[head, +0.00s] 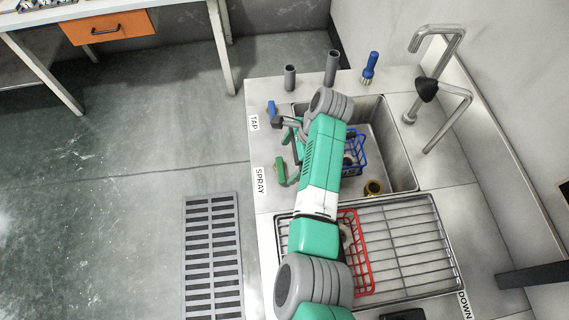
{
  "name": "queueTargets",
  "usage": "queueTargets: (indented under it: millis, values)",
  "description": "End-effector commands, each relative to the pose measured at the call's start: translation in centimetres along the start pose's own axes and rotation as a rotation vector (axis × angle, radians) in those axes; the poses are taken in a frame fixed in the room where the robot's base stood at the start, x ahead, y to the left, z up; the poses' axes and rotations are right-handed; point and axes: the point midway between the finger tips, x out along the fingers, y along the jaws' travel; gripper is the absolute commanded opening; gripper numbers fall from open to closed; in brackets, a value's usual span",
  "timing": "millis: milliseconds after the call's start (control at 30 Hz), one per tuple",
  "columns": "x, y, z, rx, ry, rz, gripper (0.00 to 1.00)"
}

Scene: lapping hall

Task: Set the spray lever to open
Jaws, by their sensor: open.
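The green spray lever (281,172) is on the left edge of the sink counter, beside the SPRAY label (260,181). It stands clear of my gripper, and its exact setting is hard to read from here. My gripper (287,125) is open, small in the head view and partly hidden by my wrist. It is above the counter's left edge, farther back than the spray lever and close to the blue tap lever (271,108). I see nothing held in it.
A red basket (362,270) is on the wire drainer (415,245), partly behind my arm. Two grey cylinders and a blue brush (370,66) stand behind. A bent faucet (447,95) rises at right.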

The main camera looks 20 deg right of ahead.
Motion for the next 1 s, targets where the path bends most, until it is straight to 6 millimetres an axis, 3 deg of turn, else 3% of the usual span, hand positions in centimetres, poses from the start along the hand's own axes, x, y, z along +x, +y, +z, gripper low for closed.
queueTargets:
  millis: [33,200,567,900,1000]
  values:
    - [1.4,0.0,-0.1,-0.001,0.000,0.002,0.99]
    - [3.8,0.0,-0.1,-0.001,0.000,0.000,0.99]
    - [4.5,-0.1,0.0,-0.001,0.001,-0.003,0.99]
    - [4.5,0.0,0.0,-0.002,0.001,-0.003,0.36]
    - [4.4,0.1,-0.1,-0.003,0.001,-0.002,0.36]
